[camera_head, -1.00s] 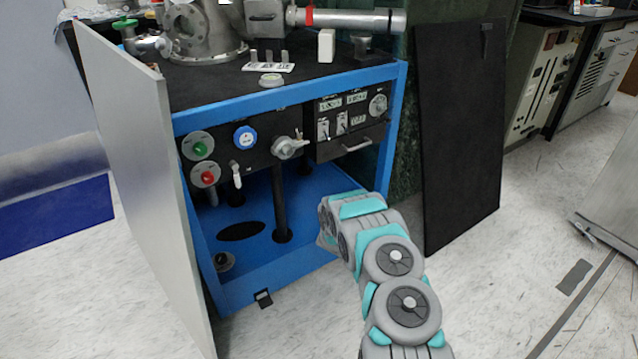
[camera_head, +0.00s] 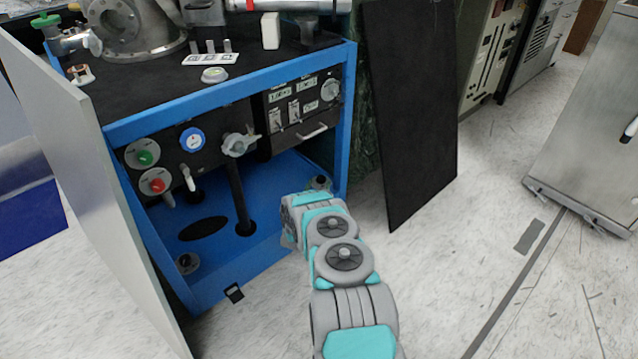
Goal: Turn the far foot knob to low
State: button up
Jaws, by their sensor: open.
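A small round foot knob (camera_head: 319,184) sits at the right of the blue cabinet's lower floor, just above and beyond the end of my arm. It is partly hidden and its setting cannot be read. A second grey foot knob (camera_head: 187,263) sits at the left front corner of that floor. The first knob lies farther back in the picture than the second. My grey and teal arm reaches in from the bottom, its end in front of the cabinet's right front opening. My gripper is hidden behind the arm's end links.
The blue cabinet frame (camera_head: 225,104) has a panel with green and red buttons, a blue dial (camera_head: 192,140) and a grey valve handle (camera_head: 240,143). A grey door panel (camera_head: 95,180) stands at the left. A black board (camera_head: 410,110) leans at the right. The floor to the right is mostly clear.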

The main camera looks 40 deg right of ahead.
jog(key=shift+x, duration=0.85)
grip_shut()
